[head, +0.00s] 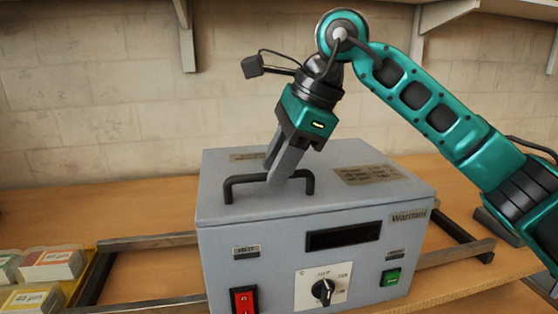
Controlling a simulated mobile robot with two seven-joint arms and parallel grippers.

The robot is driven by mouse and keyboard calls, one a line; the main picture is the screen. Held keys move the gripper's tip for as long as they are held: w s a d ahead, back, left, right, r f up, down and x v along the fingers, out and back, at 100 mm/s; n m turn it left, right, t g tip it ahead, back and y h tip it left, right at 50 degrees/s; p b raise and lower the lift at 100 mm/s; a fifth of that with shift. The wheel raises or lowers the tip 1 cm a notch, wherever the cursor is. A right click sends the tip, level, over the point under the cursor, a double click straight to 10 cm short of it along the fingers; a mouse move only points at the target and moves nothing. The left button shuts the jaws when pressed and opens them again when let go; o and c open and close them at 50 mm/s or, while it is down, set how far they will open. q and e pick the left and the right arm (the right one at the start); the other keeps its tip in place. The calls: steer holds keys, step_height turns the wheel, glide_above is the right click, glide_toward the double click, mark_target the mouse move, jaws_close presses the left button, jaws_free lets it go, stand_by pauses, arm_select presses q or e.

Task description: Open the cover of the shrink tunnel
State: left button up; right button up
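The shrink tunnel (222,262) is a grey-blue box on the table, with its flat cover (330,200) down. A black bar handle (240,182) stands on the cover toward its left side. My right gripper (281,180) points down at the handle, its grey fingertips at the middle of the bar. The fingers overlap in this view and hide that part of the bar, so I cannot tell whether they are shut on it. My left gripper is not in view.
The front panel has a red switch (244,300), a black dial (323,291), a green button (391,277) and a dark display (343,236). Metal rails (150,241) run out on both sides. A yellow tray (84,272) with small boxes (50,263) is at left. A shelf is overhead.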

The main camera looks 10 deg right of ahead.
jaws_close()
steer(key=shift+r, duration=0.1)
stand_by(0.3)
